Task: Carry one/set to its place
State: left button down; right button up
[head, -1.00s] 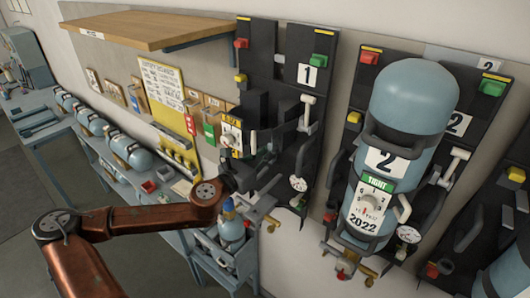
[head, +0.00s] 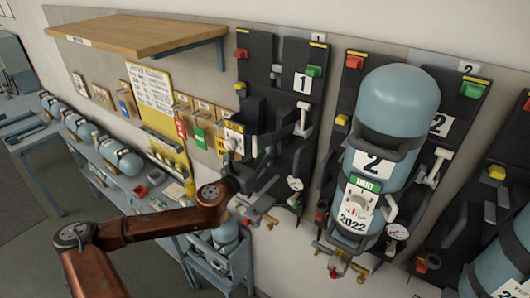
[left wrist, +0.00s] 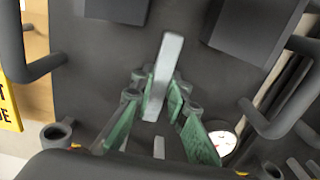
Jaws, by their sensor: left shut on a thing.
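The number 1 station (head: 290,95) is a black panel on the wall, with dark handles, a white lever and a round gauge (head: 295,184). No blue cylinder hangs on it. My left gripper (head: 262,187) is at its lower left part, largely lost against the black. In the left wrist view its green finger pads (left wrist: 158,105) are shut on a light grey bar (left wrist: 163,75) in front of the panel. I cannot tell what the bar belongs to. The number 2 set (head: 395,105), a blue cylinder with a "TIGHT" dial, hangs on the station to the right. My right gripper is not in view.
A wooden shelf (head: 140,28) juts out at the upper left. Several blue cylinders (head: 120,157) lie on the bench at left. A small blue cart (head: 215,262) stands under my arm. Another set (head: 505,268) is cut off at right.

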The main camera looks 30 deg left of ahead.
pick_arm(q)
jog(key=shift+r, duration=0.35)
jog(key=c, duration=2.3)
grip_release()
jog(key=shift+f, duration=0.35)
jog(key=o, duration=0.4)
jog(key=shift+d, duration=0.1)
jog(key=s+b, duration=0.2)
jog(key=s, duration=0.5)
jog(key=shift+s+a+f, duration=0.3)
jog(key=shift+s+a, duration=0.05)
jog(key=shift+a, duration=0.05)
